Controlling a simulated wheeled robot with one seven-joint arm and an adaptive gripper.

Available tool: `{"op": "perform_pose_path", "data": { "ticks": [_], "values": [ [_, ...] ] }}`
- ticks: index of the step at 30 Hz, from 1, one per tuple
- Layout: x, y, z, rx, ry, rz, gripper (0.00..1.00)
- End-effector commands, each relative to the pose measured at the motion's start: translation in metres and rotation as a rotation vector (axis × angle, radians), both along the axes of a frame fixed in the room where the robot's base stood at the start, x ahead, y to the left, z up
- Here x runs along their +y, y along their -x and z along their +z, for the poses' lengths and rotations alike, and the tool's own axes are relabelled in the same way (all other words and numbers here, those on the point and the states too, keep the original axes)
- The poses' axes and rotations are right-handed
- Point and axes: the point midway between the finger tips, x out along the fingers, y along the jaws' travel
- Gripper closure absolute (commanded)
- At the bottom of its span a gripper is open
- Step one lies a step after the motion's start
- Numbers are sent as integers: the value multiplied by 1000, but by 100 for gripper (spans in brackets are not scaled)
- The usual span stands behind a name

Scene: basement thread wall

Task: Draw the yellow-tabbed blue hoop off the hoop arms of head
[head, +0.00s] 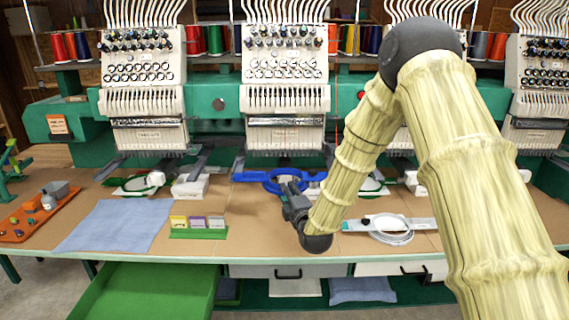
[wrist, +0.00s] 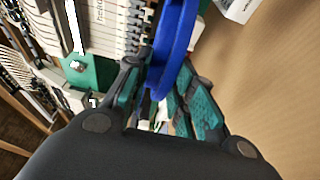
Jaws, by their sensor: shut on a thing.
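The blue hoop (head: 250,177) is at the middle embroidery head (head: 285,100), level, between that head's grey hoop arms (head: 238,165). My gripper (head: 289,192) reaches it from the front. In the wrist view, the blue hoop (wrist: 176,40) runs edge-on between the two fingers of my gripper (wrist: 168,90), which are shut on it. No yellow tab can be made out; the gripper and arm hide part of the hoop. I cannot tell whether the hoop is still seated on the arms.
A green-rimmed hoop (head: 150,180) is at the left head, with a white block (head: 190,187) beside it. A small green stand (head: 199,233) with cards, a blue cloth (head: 118,224) and a white ring-shaped hoop (head: 391,238) lie on the table. An open green drawer (head: 150,292) juts out below.

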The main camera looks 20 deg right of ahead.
Motion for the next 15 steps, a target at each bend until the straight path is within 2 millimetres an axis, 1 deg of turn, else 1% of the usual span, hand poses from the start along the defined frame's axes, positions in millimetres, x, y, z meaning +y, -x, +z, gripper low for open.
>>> {"op": "perform_pose_path", "data": {
  "ticks": [3, 4, 7, 8, 15],
  "values": [
    [0, 0, 0, 0, 0, 0, 100],
    [0, 0, 0, 0, 0, 0, 72],
    [0, 0, 0, 0, 0, 0, 54],
    [0, 0, 0, 0, 0, 0, 50],
    [0, 0, 0, 1, 0, 1, 50]
  ]
}}
